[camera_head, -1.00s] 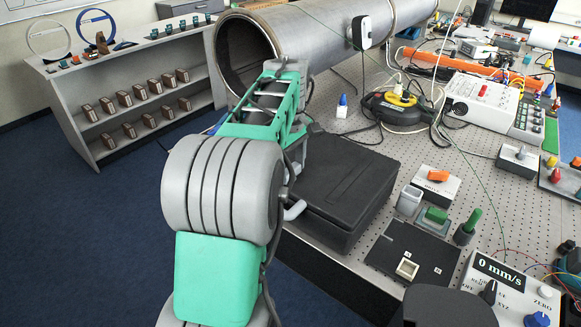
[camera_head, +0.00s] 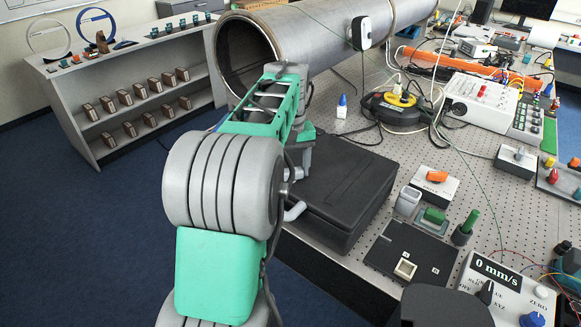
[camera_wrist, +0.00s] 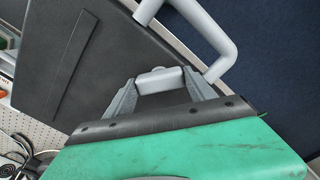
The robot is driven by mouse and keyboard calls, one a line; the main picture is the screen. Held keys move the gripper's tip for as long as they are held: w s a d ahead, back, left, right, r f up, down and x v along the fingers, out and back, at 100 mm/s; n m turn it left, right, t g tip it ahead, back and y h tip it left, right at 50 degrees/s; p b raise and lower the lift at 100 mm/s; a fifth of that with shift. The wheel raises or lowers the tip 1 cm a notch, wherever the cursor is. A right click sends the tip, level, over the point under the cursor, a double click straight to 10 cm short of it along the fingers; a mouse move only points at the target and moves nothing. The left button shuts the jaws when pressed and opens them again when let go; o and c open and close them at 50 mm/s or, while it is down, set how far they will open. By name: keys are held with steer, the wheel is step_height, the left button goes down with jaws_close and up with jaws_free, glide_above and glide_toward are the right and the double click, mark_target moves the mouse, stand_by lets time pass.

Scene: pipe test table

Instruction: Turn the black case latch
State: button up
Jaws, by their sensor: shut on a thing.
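The black case (camera_head: 345,190) lies shut on the front left of the perforated table. In the wrist view its dark lid (camera_wrist: 75,60) fills the left side. My gripper (camera_wrist: 160,80) is at the case's edge, its two grey fingers on either side of a small light grey latch (camera_wrist: 159,81). The fingers are shut on this latch. A grey carrying handle (camera_wrist: 222,45) sticks out from the same side of the case, beside the latch. In the head view the handle (camera_head: 295,210) shows in part, while my arm hides the latch and fingertips.
A large metal pipe (camera_head: 310,32) lies behind the case. A blue-tipped white bottle (camera_head: 342,107) and a black-yellow cable reel (camera_head: 398,105) stand beyond it. A black plate (camera_head: 408,252) and an orange-switch box (camera_head: 435,183) are to the right. Blue floor lies left.

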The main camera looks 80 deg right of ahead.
mark_target(291, 170)
steer(key=m, duration=0.5)
steer(key=shift+r+m+p, duration=0.1)
steer(key=shift+m+p, duration=0.2)
steer(key=shift+p, duration=0.05)
steer(key=m, duration=0.4)
steer(key=shift+m, duration=0.4)
steer(key=o, duration=1.4)
step_height(291, 170, up, 8)
steer(key=shift+f, duration=0.2)
